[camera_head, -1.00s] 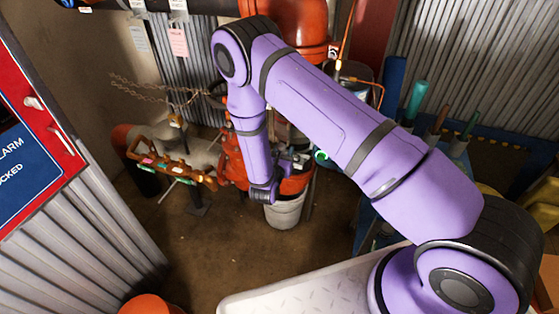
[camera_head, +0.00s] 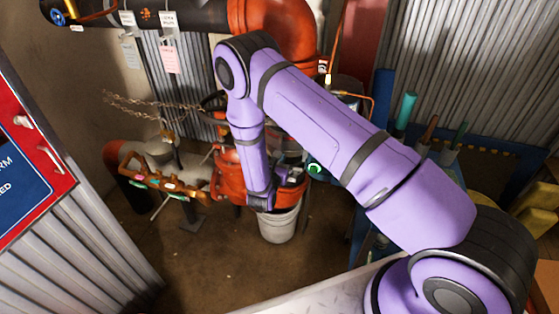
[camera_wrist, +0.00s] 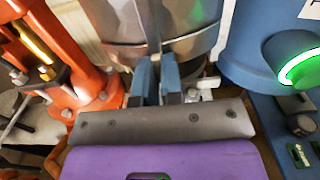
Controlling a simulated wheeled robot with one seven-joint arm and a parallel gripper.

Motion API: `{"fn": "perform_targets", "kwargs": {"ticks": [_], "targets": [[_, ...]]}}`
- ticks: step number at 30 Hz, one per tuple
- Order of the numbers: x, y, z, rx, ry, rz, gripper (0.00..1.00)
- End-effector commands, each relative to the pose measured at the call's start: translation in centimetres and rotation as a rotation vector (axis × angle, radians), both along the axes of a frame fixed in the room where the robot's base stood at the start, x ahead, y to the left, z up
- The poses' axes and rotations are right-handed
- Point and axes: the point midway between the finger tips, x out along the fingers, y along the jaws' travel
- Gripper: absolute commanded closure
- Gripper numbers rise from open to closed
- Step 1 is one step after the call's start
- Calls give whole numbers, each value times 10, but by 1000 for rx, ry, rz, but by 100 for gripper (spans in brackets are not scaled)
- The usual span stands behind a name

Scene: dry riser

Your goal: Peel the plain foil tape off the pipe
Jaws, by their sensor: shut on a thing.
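A grey metal pipe (camera_wrist: 183,15) stands upright ahead of my wrist. A shiny silver band, which looks like the foil tape (camera_wrist: 192,45), runs around its lower part. My gripper (camera_wrist: 156,62) has its two blue fingers close together at the front of this band. They are shut on a narrow silver-grey piece that looks like the tape; its exact edge is hard to make out. In the head view my forearm and wrist hide the fingers and most of the pipe.
An orange-red fitting (camera_wrist: 62,50) stands close on the left. A blue housing (camera_wrist: 245,50) with a green-lit ring (camera_wrist: 300,68) is close on the right. A white bucket (camera_head: 279,225) stands below. An orange rack (camera_head: 165,182) and chains (camera_head: 150,108) are to the left.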

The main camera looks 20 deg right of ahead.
Motion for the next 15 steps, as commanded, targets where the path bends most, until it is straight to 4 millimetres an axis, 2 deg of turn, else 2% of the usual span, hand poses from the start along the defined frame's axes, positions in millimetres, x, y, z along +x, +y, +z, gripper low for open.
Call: {"fn": "perform_targets", "kwargs": {"ticks": [15], "targets": [[-5,4,0,1,1,0,100]]}}
